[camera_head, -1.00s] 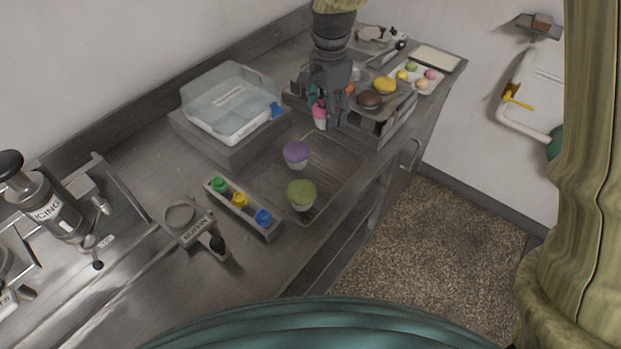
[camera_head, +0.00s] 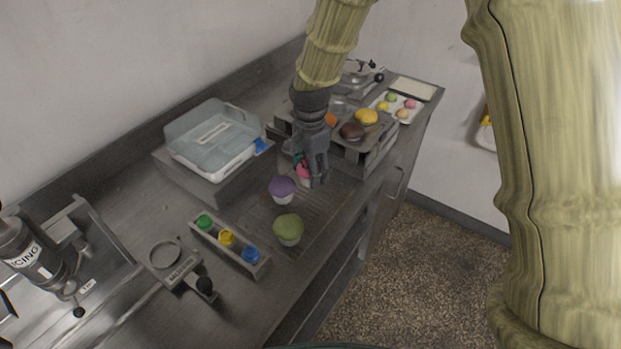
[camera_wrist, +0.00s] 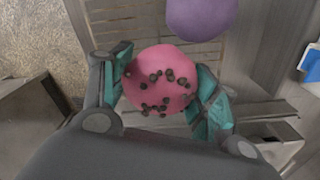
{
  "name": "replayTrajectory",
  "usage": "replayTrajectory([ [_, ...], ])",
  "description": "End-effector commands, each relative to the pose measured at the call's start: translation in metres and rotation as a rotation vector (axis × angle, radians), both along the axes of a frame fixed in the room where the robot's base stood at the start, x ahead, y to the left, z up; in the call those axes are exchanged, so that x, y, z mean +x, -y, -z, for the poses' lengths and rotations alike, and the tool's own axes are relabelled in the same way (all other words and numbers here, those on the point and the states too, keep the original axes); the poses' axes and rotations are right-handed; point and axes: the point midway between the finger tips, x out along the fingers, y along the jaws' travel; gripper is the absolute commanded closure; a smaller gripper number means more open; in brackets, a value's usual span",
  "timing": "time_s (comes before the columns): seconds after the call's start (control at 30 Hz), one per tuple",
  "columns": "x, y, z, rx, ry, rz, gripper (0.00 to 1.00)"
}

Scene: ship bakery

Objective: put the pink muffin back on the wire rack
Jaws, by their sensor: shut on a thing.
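The pink muffin (camera_wrist: 160,88), dotted with dark chips, sits between the teal fingers of my gripper (camera_wrist: 163,95) in the wrist view. My gripper (camera_head: 308,177) is shut on it. In the head view only a bit of the pink muffin (camera_head: 302,172) shows beside the fingers. The wire rack (camera_head: 262,222) lies on the counter, with a purple muffin (camera_head: 282,188) and a green muffin (camera_head: 288,228) standing on it. My gripper is at the rack's far end, just behind the purple muffin. I cannot tell whether the pink muffin touches the rack.
A clear-lidded box (camera_head: 213,140) stands on a grey block to the left. A raised stand (camera_head: 368,155) with brown and yellow buns is behind right of my gripper. A holder with coloured jars (camera_head: 230,246) lies left of the rack.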

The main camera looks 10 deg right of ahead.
Motion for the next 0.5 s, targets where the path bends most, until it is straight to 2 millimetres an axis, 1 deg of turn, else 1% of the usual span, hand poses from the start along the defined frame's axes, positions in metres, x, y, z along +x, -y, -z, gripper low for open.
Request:
replayTrajectory([
  [0.3,-0.001,0.0,0.032,0.0,-0.003,-0.001,0.53],
  [0.4,-0.001,0.0,0.037,0.001,-0.001,-0.001,0.53],
  [0.5,0.0,0.0,0.038,0.0,0.0,-0.001,0.53],
])
